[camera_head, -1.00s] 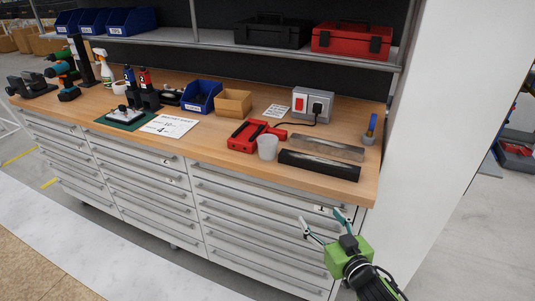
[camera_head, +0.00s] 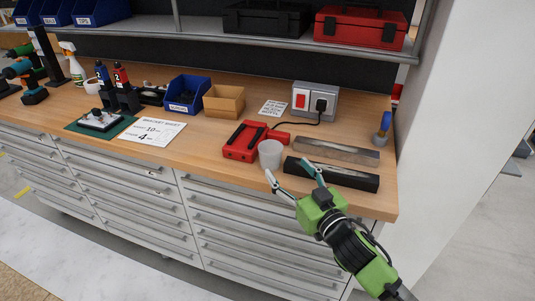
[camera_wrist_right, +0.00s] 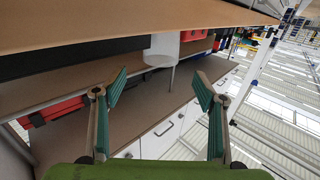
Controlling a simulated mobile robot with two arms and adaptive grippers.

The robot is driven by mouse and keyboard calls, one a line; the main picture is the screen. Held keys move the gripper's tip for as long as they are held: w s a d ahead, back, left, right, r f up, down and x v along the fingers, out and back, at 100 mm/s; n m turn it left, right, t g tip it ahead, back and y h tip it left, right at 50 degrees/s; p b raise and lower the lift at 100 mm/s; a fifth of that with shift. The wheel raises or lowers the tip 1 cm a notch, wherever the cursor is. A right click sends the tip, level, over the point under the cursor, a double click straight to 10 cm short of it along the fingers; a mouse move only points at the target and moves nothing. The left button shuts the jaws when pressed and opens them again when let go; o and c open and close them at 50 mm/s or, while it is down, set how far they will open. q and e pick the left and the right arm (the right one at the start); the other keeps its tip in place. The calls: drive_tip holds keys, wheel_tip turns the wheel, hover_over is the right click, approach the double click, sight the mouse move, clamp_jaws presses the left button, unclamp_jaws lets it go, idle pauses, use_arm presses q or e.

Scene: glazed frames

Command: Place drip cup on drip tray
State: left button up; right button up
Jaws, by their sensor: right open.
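The drip cup (camera_head: 270,153), a small pale cup, stands upright near the front edge of the wooden bench. A long black tray (camera_head: 331,174), which looks like the drip tray, lies to its right; nothing is seen on it. My right gripper (camera_head: 287,170) is open and empty at the bench's front edge, its left fingertip just in front of the cup in the picture. In the right wrist view the two green-padded fingers (camera_wrist_right: 160,76) are spread apart, and the white cup (camera_wrist_right: 178,45) shows beyond them. I cannot tell whether they touch it. My left gripper is not in view.
A red tool (camera_head: 240,141) lies close left of the cup. A grey metal strip (camera_head: 336,150) lies behind the black tray. A switch box (camera_head: 315,100) with a cable stands behind. A blue-topped object (camera_head: 382,128) stands at the right end. Bare wood lies left of the red tool.

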sight(276, 158)
drive_tip(key=x, duration=0.2)
drive_tip(key=shift+w+a+r, duration=0.2)
drive_tip(key=shift+w, duration=0.15)
drive_tip(key=shift+x, duration=1.15)
drive_tip(key=shift+w+a+f, duration=0.1)
drive_tip(key=shift+w+f, duration=0.1)
drive_tip(key=shift+f, duration=0.05)
drive_tip(key=shift+w+a, duration=0.15)
drive_tip(key=shift+w, duration=0.2)
drive_tip(key=w, duration=0.1)
drive_tip(key=w+a+f, duration=0.1)
drive_tip(key=shift+w+a+p, duration=0.25)
drive_tip(key=shift+w+p, duration=0.05)
drive_tip(key=shift+w, duration=0.05)
drive_tip(key=shift+w+a, duration=0.3)
drive_tip(key=shift+w, duration=0.25)
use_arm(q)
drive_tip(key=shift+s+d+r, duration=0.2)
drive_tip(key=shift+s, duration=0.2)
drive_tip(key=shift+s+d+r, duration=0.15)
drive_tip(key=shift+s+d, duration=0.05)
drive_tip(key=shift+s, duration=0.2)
